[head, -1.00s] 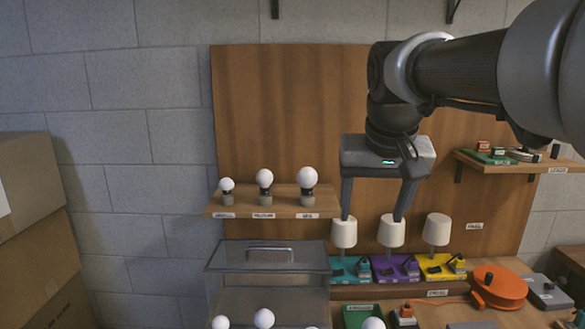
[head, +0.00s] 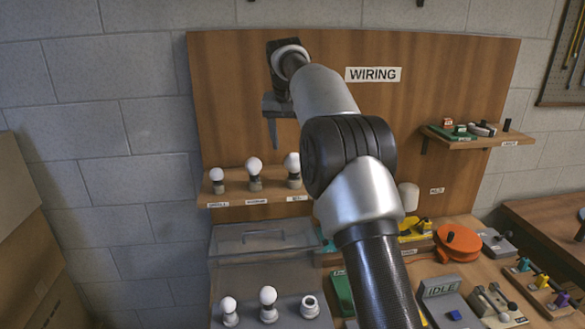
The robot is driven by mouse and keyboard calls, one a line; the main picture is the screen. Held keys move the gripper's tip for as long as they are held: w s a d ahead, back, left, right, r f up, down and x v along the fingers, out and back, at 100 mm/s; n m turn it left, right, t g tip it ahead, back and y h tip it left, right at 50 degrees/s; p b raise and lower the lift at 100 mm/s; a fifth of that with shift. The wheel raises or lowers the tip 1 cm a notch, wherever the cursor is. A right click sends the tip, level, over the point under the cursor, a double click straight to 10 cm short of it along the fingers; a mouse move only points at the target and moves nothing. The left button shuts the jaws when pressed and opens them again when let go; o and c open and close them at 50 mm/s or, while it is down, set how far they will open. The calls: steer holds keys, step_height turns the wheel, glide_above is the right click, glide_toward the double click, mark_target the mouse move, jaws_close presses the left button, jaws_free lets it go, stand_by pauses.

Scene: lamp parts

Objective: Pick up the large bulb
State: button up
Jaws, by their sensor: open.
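The large bulb (head: 292,162) appears to be the rightmost of three round white bulbs in dark holders on the wooden wall shelf. It stands upright, and my arm covers the area just right of it. A middle bulb (head: 254,165) and a smaller left bulb (head: 217,175) stand beside it. My gripper (head: 275,135) is open and empty, fingers down, above the shelf and apart from the bulbs in the picture. One finger shows; the other is hidden behind my arm.
Below the shelf is a clear-lidded box (head: 262,238). Two more bulbs (head: 268,298) and an empty socket (head: 310,306) stand in front of it. An orange reel (head: 457,243) and an IDLE sign (head: 440,287) sit on the bench right of my arm.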

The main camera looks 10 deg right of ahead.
mark_target(293, 157)
steer(key=x, duration=0.7)
steer(key=shift+w+f, duration=0.2)
steer(key=shift+f, duration=0.1)
steer(key=p+x, duration=0.1)
steer(key=x, duration=0.4)
steer(key=shift+w, duration=0.2)
steer(key=c, duration=1)
